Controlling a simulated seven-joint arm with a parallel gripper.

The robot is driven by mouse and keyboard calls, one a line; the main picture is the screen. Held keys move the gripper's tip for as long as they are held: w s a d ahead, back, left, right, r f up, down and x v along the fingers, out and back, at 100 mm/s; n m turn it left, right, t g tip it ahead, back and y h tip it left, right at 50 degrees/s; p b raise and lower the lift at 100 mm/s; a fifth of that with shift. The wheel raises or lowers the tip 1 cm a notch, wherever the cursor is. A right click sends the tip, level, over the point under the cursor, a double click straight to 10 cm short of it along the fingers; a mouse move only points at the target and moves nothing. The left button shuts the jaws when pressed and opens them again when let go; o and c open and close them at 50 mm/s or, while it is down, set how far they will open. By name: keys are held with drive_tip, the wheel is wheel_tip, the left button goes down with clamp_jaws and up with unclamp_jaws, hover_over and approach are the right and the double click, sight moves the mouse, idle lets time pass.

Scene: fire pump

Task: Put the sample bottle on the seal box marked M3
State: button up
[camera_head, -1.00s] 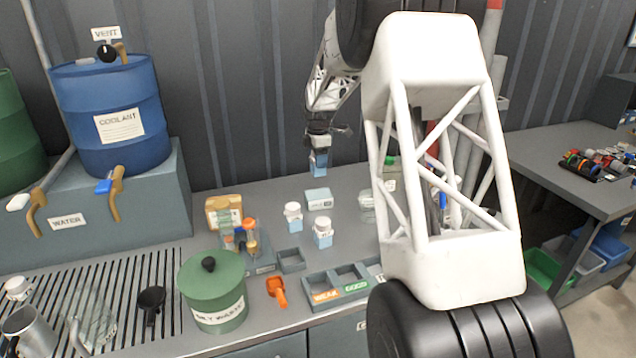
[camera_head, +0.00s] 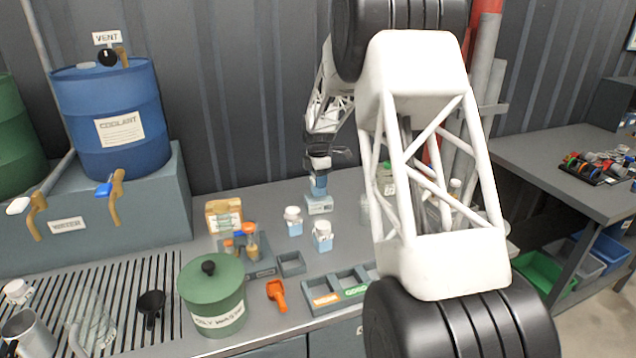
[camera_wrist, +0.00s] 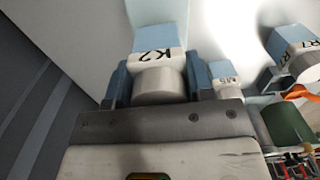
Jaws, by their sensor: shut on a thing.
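My gripper (camera_head: 319,165) is shut on a sample bottle (camera_head: 319,186) with a white cap and blue lower part. In the wrist view the bottle (camera_wrist: 160,65) sits between the two fingers, its label reading K2.
A compartment tray (camera_head: 338,291), an empty grey holder (camera_head: 291,264) and a green pot (camera_head: 212,294) are nearer the front. My arm hides the right part of the bench.

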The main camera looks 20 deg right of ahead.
drive_tip(key=shift+f, duration=0.55)
drive_tip(key=shift+f, duration=0.15)
drive_tip(key=o, duration=1)
wheel_tip(320, 180, up, 11)
drive_tip(key=shift+r, duration=0.65)
